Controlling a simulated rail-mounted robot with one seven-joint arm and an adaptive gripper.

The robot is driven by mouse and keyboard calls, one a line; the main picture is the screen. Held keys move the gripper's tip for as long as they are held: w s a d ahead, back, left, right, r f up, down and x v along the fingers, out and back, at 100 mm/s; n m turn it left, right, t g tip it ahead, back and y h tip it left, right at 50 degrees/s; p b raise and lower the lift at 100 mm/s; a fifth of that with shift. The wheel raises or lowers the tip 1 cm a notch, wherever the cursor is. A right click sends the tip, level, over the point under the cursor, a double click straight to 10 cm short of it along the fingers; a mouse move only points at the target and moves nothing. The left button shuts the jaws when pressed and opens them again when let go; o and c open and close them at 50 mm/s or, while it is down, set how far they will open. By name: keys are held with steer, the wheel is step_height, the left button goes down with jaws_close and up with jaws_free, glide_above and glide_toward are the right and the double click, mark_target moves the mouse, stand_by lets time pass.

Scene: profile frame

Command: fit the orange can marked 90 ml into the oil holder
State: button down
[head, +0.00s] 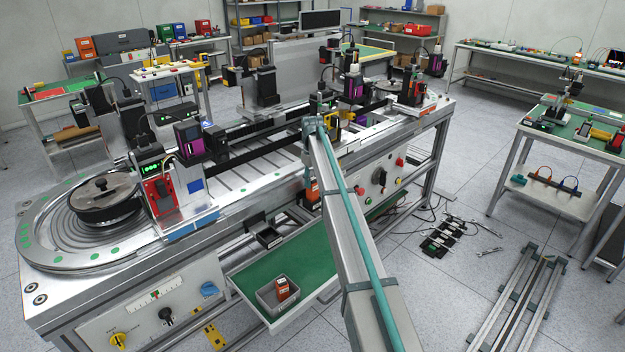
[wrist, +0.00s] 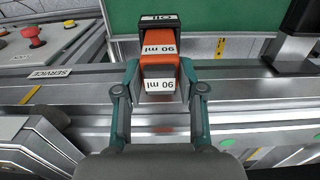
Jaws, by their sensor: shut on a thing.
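In the wrist view my gripper (wrist: 160,76) is shut, its two teal fingers on either side of an orange can (wrist: 160,68). Just beyond the can is a black holder (wrist: 174,29) with a white "OIL" label. Orange shows right up against the holder; I cannot tell how far the can is seated in it, or whether all the orange is one can. In the head view an orange piece (head: 312,194) shows beside my arm at the machine's front; my fingers are hidden there.
A grey box (head: 267,303) holding another orange item (head: 286,286) stands on the green pull-out shelf (head: 300,258). A black bin (head: 268,238) is above that shelf. A red button (wrist: 33,37) and metal rails lie close to my gripper.

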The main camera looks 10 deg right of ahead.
steer(key=shift+f, duration=1)
steer(key=shift+r+p, duration=0.35)
steer(key=shift+p, duration=0.05)
stand_by(2.3)
steer(key=shift+f, duration=0.35)
stand_by(0.5)
steer(key=c, duration=0.6)
jaws_free()
step_height(320, 180, up, 12)
stand_by(0.4)
